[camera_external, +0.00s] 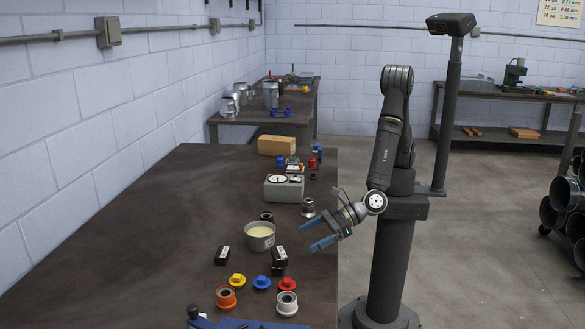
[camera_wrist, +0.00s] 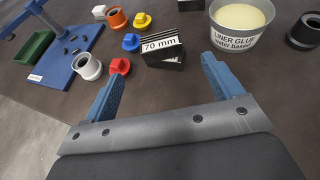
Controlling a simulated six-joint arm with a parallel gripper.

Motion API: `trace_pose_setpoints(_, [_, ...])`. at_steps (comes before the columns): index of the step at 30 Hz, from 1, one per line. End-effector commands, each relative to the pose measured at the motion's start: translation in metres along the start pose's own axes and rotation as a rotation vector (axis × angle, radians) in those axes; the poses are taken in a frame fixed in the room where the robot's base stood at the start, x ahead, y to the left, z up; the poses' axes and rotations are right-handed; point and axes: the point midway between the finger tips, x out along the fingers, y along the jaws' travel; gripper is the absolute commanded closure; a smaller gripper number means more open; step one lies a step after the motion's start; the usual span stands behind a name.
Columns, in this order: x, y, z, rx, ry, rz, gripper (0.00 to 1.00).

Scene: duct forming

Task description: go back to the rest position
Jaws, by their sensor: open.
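My gripper (camera_external: 318,236) has blue fingers and hangs over the right edge of the dark table (camera_external: 170,215), pointing left. In the wrist view my gripper (camera_wrist: 160,88) is open, with its two blue fingers wide apart and nothing between them. Beyond the fingertips lie a black block labelled 70 mm (camera_wrist: 163,56) and a pot of liner glue (camera_wrist: 240,22). The pot also shows in the external view (camera_external: 260,238), left of my gripper, apart from it.
Red, blue and yellow plugs (camera_external: 262,282), an orange ring (camera_external: 226,297) and a white ring (camera_external: 287,304) lie at the front. A blue stand (camera_wrist: 70,55) is nearby. A grey gauge box (camera_external: 284,189) and cardboard box (camera_external: 276,145) stand farther back. The table's left part is clear.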

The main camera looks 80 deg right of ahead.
Motion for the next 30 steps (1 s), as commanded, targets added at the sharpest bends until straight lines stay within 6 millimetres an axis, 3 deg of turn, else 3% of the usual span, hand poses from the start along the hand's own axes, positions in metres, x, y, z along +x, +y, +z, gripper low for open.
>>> trace_pose_setpoints(18, [0.115, -0.001, -0.003, -0.001, 0.001, -0.001, 0.15])
trace_pose_setpoints(24, [0.103, 0.0, 0.023, 0.002, -0.001, 0.001, 0.15])
trace_pose_setpoints(30, [0.098, 0.0, 0.034, 0.001, 0.0, 0.0, 0.15])
